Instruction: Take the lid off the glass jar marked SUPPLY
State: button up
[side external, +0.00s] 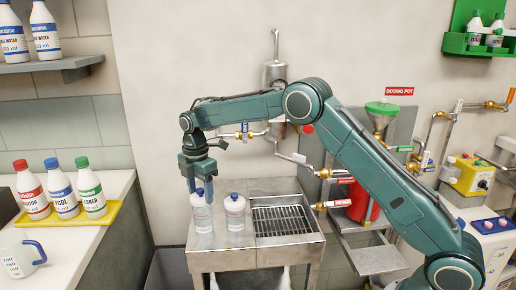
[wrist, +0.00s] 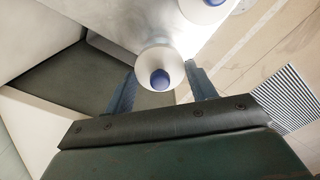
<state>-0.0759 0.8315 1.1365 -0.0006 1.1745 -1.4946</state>
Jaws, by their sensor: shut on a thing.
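Two whitish containers with blue tops stand side by side on the metal stand: a left one (side external: 202,218) and a right one (side external: 235,214). Their labels are too small to read, so I cannot tell which, if either, is marked SUPPLY. My gripper (side external: 201,188) points down at the left container, its blue fingers on either side of the upper part, shut on it. In the wrist view, the round white left container (wrist: 155,58) with its blue top sits between my fingers (wrist: 162,88). The right container (wrist: 205,10) is partly cut off at the top edge.
The metal stand (side external: 222,254) has a drain grate (side external: 283,221) to the right of the containers. A yellow tray (side external: 100,224) with three bottles and a mug (side external: 20,258) are on the left counter. Pipes, valves and a green funnel (side external: 381,108) are at right.

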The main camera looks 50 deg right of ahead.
aim_at(199, 190)
notch_tip(199, 190, up, 18)
jog(key=shift+f, duration=0.15)
dwell(0.4)
jog(key=shift+f, duration=0.15)
dwell(0.6)
jog(key=s+a+f+m, duration=0.1)
jog(key=s+f, duration=0.3)
jog(key=f, duration=0.4)
jog(key=s+a+f+m, duration=0.1)
jog(key=s+f+m, duration=0.2)
jog(key=f, duration=0.6)
jog(key=shift+s+a, duration=0.3)
jog(key=shift+s, duration=0.9)
